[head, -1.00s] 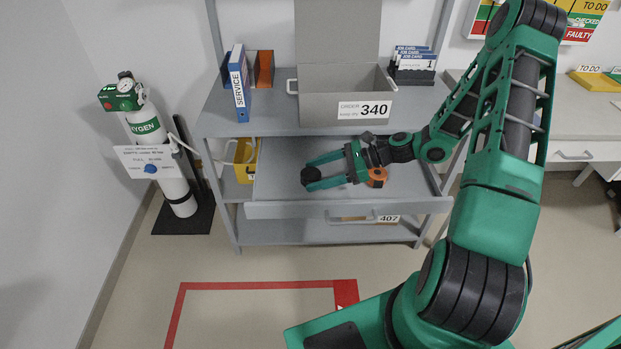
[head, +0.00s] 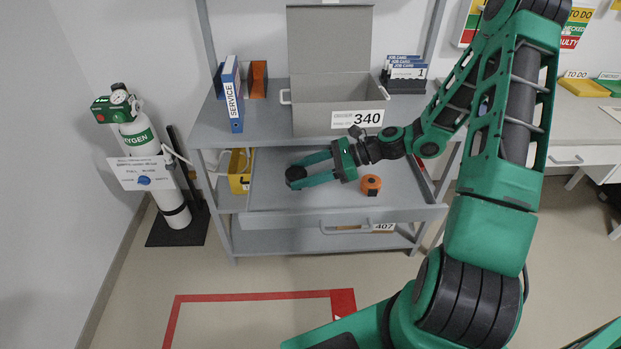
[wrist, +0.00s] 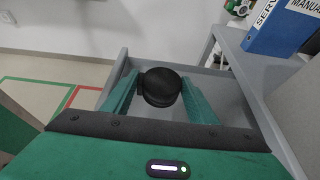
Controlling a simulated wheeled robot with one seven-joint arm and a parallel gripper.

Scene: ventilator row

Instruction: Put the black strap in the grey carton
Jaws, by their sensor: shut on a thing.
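The black strap (head: 296,174), a rounded dark roll, is between the fingertips of my gripper (head: 305,172). In the wrist view the strap (wrist: 161,86) sits between the two green fingers of my gripper (wrist: 160,95), which are shut on it. My gripper is over the pulled-out drawer (head: 262,190). I cannot tell the strap's exact height above the drawer floor. The grey carton (head: 315,118), labelled 340, stands on the shelf above and behind the drawer with its lid flap raised. The carton's inside floor is hidden.
An orange roll (head: 371,184) lies in the drawer at right. A blue SERVICE binder (head: 232,95) stands left of the carton. Job cards (head: 406,75) stand right of it. A yellow container (head: 239,172) is left of the drawer. An oxygen cylinder (head: 150,165) stands at far left.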

